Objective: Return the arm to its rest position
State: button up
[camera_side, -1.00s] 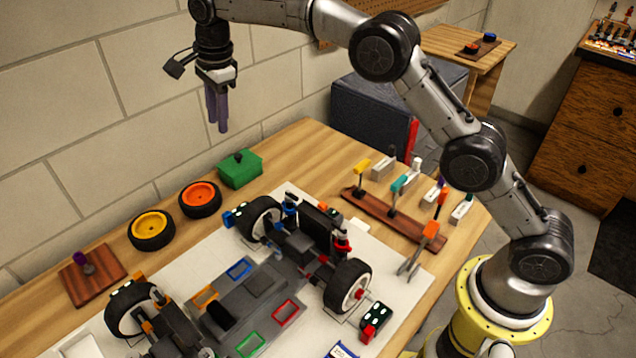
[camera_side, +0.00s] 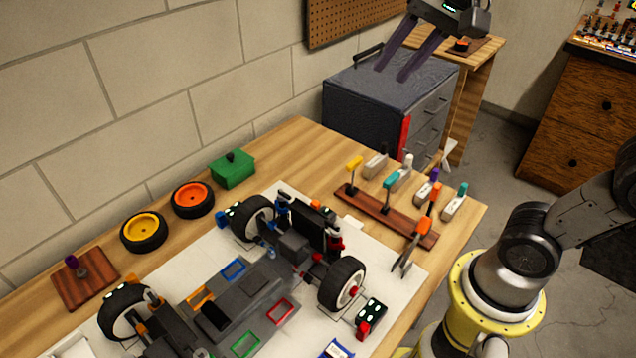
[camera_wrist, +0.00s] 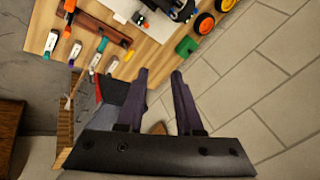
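My gripper (camera_side: 397,75) is high at the top of the side view, in front of the dark grey tool cabinet in the picture, away from the workbench (camera_side: 285,150). Its two purple fingers are apart with nothing between them. In the wrist view, my gripper (camera_wrist: 161,75) also shows its fingers spread and empty, with floor and wall blocks beyond. Much of my arm is outside the side view; its lower links show at the right.
The racecar chassis (camera_side: 245,295) sits on a white mat on the bench. Orange (camera_side: 193,199) and yellow (camera_side: 144,232) wheels, a green box (camera_side: 232,169) and a tool rack (camera_side: 385,215) surround it. The tool cabinet (camera_side: 390,100) stands behind.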

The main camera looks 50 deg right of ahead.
jog(key=s+d+f+n, duration=0.1)
jog(key=s+f+n, duration=0.9)
jog(key=f+n, duration=0.1)
jog(key=shift+s+f, duration=0.25)
jog(key=shift+f, duration=0.65)
dwell(2.0)
